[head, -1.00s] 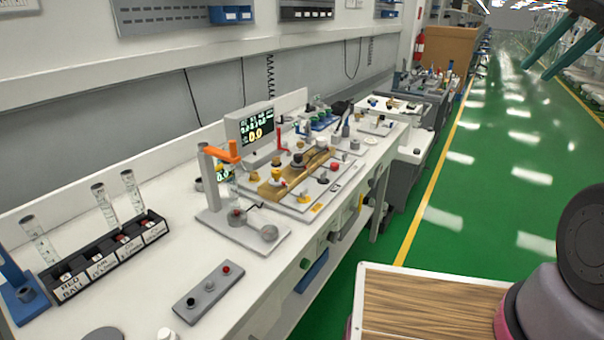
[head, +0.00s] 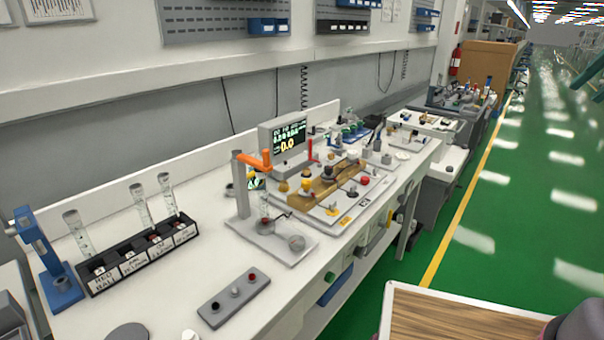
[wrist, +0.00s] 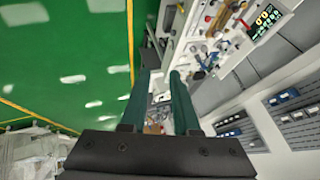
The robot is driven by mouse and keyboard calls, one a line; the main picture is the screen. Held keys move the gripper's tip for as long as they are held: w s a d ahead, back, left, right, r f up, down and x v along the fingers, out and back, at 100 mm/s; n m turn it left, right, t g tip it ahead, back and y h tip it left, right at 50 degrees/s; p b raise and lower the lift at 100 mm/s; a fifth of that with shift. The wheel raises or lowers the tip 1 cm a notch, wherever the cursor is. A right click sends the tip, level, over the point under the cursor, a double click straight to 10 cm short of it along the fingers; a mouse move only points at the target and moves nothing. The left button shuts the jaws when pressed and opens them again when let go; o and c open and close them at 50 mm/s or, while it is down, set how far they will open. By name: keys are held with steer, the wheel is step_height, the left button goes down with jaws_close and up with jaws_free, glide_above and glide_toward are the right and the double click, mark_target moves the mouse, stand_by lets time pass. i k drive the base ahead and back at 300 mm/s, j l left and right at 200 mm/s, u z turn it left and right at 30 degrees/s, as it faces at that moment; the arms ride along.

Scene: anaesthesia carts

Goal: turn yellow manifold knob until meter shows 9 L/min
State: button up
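The brass manifold (head: 322,190) lies on a pale board on the bench. A yellow knob (head: 306,184) is at its near left end. The meter (head: 287,137) stands upright behind it, and its large yellow digits appear to read 0.0. The meter's screen also shows at the upper right of the wrist view (wrist: 266,22), rotated and too small to read surely. My gripper (wrist: 158,75) is open and empty, its two dark green fingers apart. It is far from the knob; part of its green fingers shows at the head view's right edge.
A grey stand with an orange arm (head: 256,160) stands left of the manifold. A rack of tubes (head: 137,255) and a grey button box (head: 234,297) are on the bench's near part. A wood-topped surface (head: 440,318) is at lower right. The green floor (head: 500,215) right of the bench is open.

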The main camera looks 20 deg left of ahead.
mark_target(306, 183)
steer(key=k+l+u, duration=0.15)
steer(key=u, duration=1.5)
